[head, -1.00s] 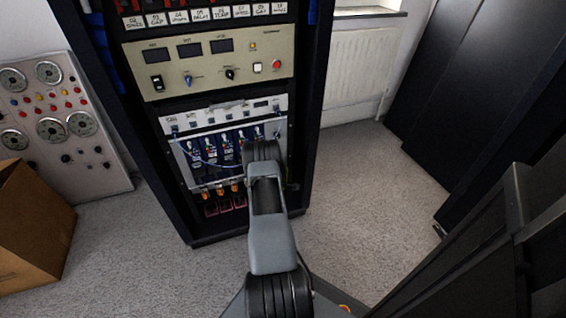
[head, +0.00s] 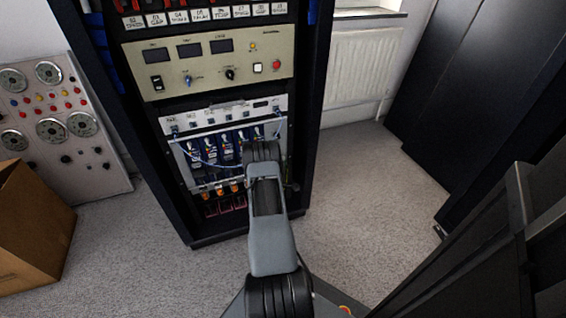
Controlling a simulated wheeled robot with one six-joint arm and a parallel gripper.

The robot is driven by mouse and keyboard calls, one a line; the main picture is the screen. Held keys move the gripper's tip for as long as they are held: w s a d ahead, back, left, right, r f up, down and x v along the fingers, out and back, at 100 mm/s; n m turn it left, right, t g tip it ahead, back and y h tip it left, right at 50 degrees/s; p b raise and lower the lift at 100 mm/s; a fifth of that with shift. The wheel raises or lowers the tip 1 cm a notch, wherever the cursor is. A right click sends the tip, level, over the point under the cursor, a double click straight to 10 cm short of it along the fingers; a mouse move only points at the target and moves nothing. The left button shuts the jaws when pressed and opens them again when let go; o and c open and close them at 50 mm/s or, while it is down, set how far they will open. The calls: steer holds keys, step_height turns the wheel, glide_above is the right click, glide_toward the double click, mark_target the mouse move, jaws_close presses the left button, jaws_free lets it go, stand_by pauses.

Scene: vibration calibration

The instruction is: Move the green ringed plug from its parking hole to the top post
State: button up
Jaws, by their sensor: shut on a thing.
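My arm (head: 271,225) reaches up from the bottom of the head view to the lower part of a rack. Its dark end joint (head: 262,152) stands in front of the right half of a panel (head: 182,162) with a row of blue modules. My gripper is hidden behind this joint, so its fingers and anything in them do not show. I cannot make out the green ringed plug, its parking hole or the top post. Several small orange parts (head: 220,190) show along the panel's lower edge, left of my arm.
A thin blue cable (head: 212,164) hangs across the modules. A beige instrument panel (head: 210,62) with displays and knobs is above. A gauge panel (head: 62,125) and cardboard box (head: 32,228) are at left. A radiator (head: 357,68) is behind. Carpet (head: 365,205) is clear right of the rack.

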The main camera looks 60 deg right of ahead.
jaws_close()
steer(key=shift+s+a, duration=0.25)
steer(key=shift+s, duration=0.1)
steer(key=shift+s+a+p, duration=0.7)
steer(key=shift+s+a, duration=0.25)
steer(key=shift+s, duration=0.3)
steer(key=shift+r, duration=0.1)
step_height(320, 180, up, 83)
steer(key=w+d+p, duration=0.1)
steer(key=p, duration=4.9)
steer(key=shift+r, duration=0.15)
